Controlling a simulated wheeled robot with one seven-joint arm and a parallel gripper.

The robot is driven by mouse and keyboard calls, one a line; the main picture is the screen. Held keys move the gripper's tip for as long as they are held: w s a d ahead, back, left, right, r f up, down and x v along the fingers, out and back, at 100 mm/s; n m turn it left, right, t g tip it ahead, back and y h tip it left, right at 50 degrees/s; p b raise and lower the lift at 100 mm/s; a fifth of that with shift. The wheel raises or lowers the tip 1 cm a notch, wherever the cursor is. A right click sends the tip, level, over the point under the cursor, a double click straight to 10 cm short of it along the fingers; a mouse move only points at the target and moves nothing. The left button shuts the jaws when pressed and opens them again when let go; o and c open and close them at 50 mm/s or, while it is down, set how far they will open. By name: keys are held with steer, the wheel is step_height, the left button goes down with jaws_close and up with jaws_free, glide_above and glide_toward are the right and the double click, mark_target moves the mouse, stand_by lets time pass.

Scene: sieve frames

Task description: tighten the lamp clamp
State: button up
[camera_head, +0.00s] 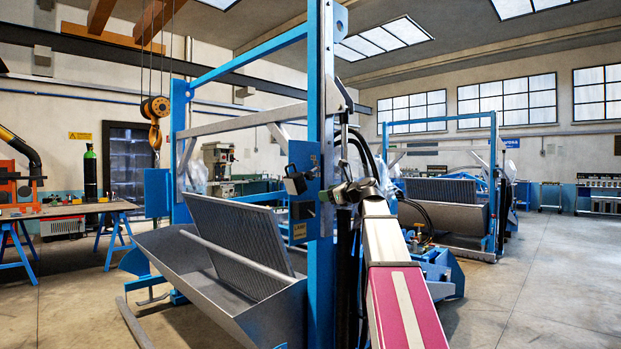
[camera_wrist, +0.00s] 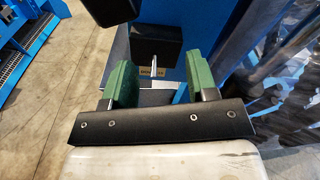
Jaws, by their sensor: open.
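A small dark lamp-like box (camera_head: 294,183) with a pale face is mounted at the blue upright (camera_head: 321,130) of the frame. A yellow label (camera_head: 300,231), seeming to read "LAMP", is below it. In the wrist view a black block (camera_wrist: 155,47) stands ahead, with a thin metal stem (camera_wrist: 154,72) below it. I cannot tell for sure which part is the clamp. My gripper (camera_wrist: 159,62) is open, its green pads apart; the stem shows between them, not gripped. In the head view my arm reaches to the upright, and the fingertips are hard to make out.
A grey sieve trough (camera_head: 215,295) with a ribbed screen (camera_head: 238,245) lies left of the upright. A crane hook (camera_head: 155,125) hangs behind. A workbench (camera_head: 65,209) stands far left. Another sieve frame (camera_head: 450,190) is behind right. The floor (camera_head: 560,270) at right is clear.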

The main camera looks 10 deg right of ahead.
steer(key=m+t, duration=0.1)
steer(key=m, duration=0.1)
glide_toward(312, 176)
steer(key=shift+y, duration=0.4)
steer(key=x, duration=1)
steer(key=shift+w+f, duration=0.15)
steer(key=shift+w, duration=0.3)
steer(key=shift+a, duration=0.1)
steer(key=c, duration=0.7)
